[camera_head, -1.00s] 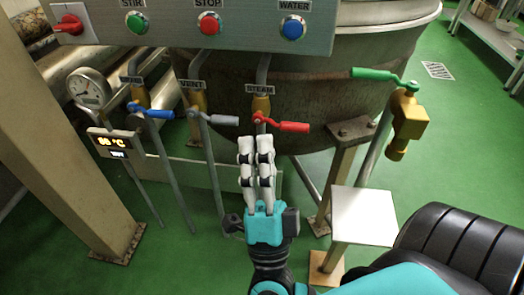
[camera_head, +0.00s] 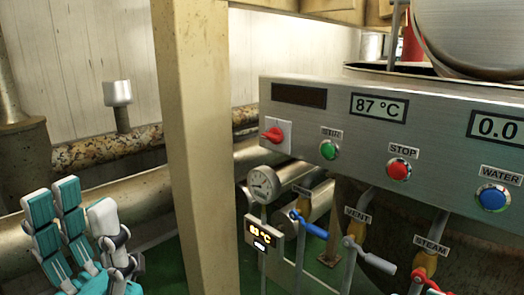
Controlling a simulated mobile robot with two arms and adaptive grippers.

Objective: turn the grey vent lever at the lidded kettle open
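The grey vent lever (camera_head: 370,258) is on a yellow valve (camera_head: 356,232) under the VENT label (camera_head: 358,216), below the control panel. Its handle points to the right and slopes down. The kettle (camera_head: 345,195) is partly visible behind the pipes, and a shiny rounded lid (camera_head: 475,35) shows at the upper right. My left gripper (camera_head: 80,212) is at the lower left, fingers up and spread, with nothing seen between them. It is well left of the vent lever and apart from it. My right gripper is out of view.
A blue lever (camera_head: 312,229) is left of the vent lever; a red one (camera_head: 425,278), cut by the bottom edge, is under the STEAM label (camera_head: 431,243). A beige post (camera_head: 200,150) stands between my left gripper and the valves. A gauge (camera_head: 263,184) hangs near the panel (camera_head: 400,120).

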